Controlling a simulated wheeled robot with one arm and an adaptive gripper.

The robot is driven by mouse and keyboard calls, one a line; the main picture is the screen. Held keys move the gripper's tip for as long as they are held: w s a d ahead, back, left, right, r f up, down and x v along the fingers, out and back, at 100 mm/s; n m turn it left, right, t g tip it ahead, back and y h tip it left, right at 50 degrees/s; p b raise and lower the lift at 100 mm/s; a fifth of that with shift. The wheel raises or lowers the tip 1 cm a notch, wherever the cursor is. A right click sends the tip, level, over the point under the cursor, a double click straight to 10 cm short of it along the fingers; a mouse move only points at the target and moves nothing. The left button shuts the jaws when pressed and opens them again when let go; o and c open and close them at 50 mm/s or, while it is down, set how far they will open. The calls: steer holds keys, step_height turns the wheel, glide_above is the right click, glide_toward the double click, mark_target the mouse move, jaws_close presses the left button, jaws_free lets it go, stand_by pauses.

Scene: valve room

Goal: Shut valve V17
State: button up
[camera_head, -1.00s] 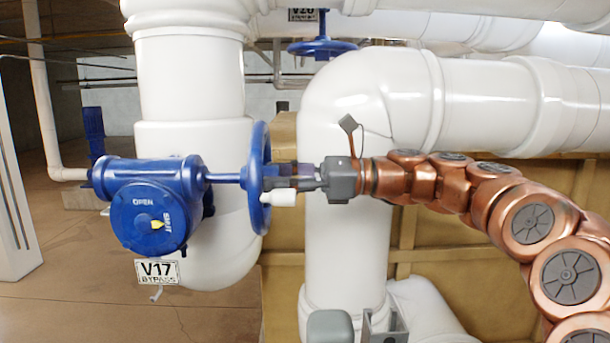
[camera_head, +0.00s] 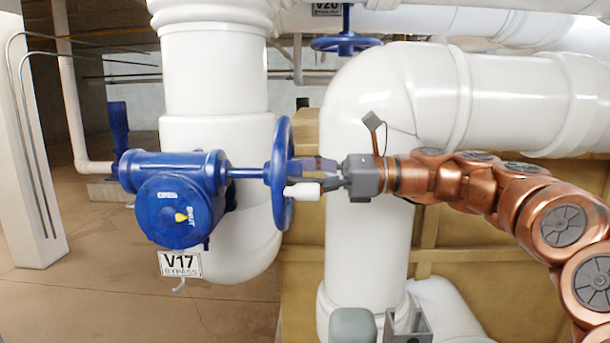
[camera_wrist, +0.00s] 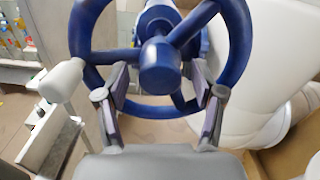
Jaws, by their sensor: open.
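Valve V17 has a blue body (camera_head: 172,205) with a round dial marked OPEN and SHUT. Its small yellow pointer (camera_head: 181,217) lies close to the word SHUT; its exact direction is too small to tell. A V17 BYPASS tag (camera_head: 180,264) hangs below. A stem runs right to the upright blue handwheel (camera_head: 282,140), seen edge-on, with a white handle (camera_head: 303,191). My gripper (camera_head: 302,175) is open at the wheel's right face. In the wrist view, its fingers (camera_wrist: 160,108) are spread either side below the wheel's hub (camera_wrist: 160,66). I cannot tell whether they touch it.
Large white pipes stand behind the valve and run off right. Another blue handwheel (camera_head: 345,43) with a V20 tag is higher up at the back. A tan panelled box (camera_head: 300,270) stands behind the pipes. A white pillar (camera_head: 28,170) is at left, with open floor beside it.

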steer(key=d, duration=1.2)
steer(key=shift+w, duration=0.3)
